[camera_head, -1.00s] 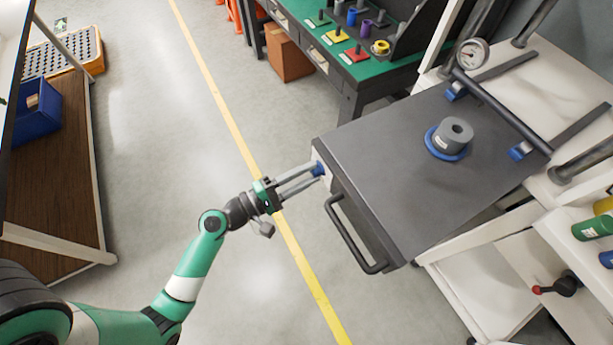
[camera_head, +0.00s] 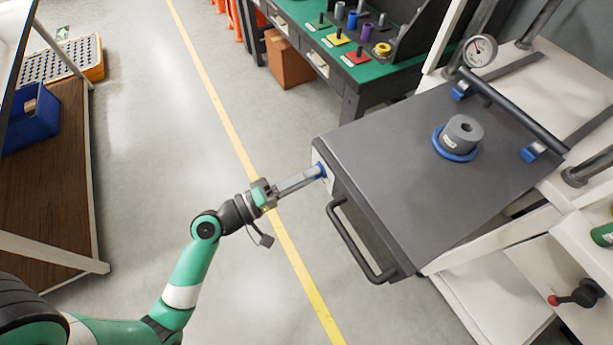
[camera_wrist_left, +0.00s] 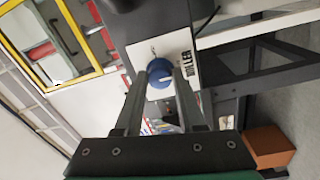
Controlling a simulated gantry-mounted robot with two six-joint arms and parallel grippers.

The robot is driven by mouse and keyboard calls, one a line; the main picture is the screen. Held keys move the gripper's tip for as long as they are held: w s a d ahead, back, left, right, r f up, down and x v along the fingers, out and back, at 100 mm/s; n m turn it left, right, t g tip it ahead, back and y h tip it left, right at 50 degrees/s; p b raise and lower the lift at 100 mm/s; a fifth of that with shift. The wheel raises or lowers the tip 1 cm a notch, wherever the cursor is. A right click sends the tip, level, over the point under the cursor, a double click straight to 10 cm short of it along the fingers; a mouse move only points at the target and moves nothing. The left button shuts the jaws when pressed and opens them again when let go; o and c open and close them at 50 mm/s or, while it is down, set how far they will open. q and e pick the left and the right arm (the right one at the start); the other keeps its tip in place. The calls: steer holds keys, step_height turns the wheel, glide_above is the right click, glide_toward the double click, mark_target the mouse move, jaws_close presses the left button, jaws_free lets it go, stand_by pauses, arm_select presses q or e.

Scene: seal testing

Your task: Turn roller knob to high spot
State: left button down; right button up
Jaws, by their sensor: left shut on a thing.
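The roller knob is a blue round knob (camera_wrist_left: 160,75) on a white plate marked with "ROLLER"-like lettering, partly cut off by a finger. In the head view the blue knob (camera_head: 319,170) sits on the left side of the grey machine (camera_head: 400,165). My left gripper (camera_head: 315,174) reaches it from the left, with its fingers on either side of the knob and shut on it. My right gripper is in neither view.
A black handle (camera_head: 355,245) sticks out from the machine's front below the knob. A grey cylinder on a blue ring (camera_head: 460,138) stands on top. A gauge (camera_head: 480,50) is behind. The floor around my left arm is clear.

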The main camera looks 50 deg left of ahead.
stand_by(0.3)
arm_select(q)
steer(key=c, duration=0.5)
jaws_free()
steer(key=shift+s, duration=0.1)
